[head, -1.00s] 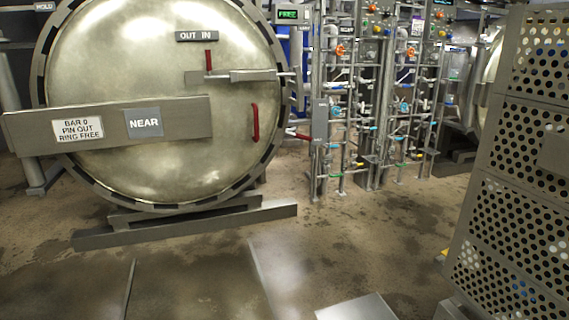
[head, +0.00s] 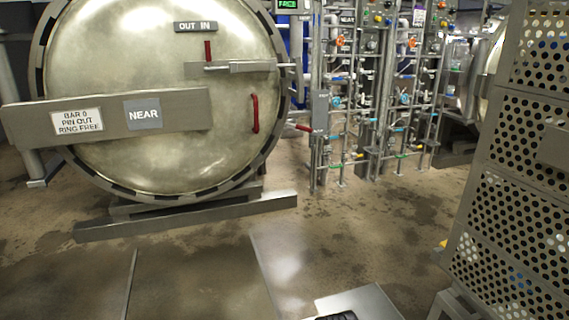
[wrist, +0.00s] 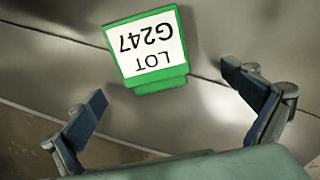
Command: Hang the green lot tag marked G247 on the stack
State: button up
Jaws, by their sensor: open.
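The green lot tag (wrist: 148,48) with a white face reading LOT G247 shows in the wrist view, upside down, against a grey metal surface. My gripper (wrist: 168,104) is open, its two dark fingers spread wide, with the tag ahead of them and centred between them. Nothing is between the fingertips. A stack of perforated metal baskets (head: 505,145) stands at the right of the head view. The tag is not visible in the head view, where only a dark bit of my gripper (head: 337,317) shows at the bottom edge.
A large round retort door (head: 165,95) marked NEAR fills the left, its bar (head: 185,112) across it. Pipework with valves (head: 375,95) stands at the back centre. A grey metal plate (head: 362,302) is at the bottom. The brown floor (head: 350,220) between is clear.

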notch_tip(320, 180, up, 12)
jog(key=p, duration=0.8)
jog(key=shift+r+p, duration=0.25)
jog(key=shift+p, duration=0.05)
dwell(1.0)
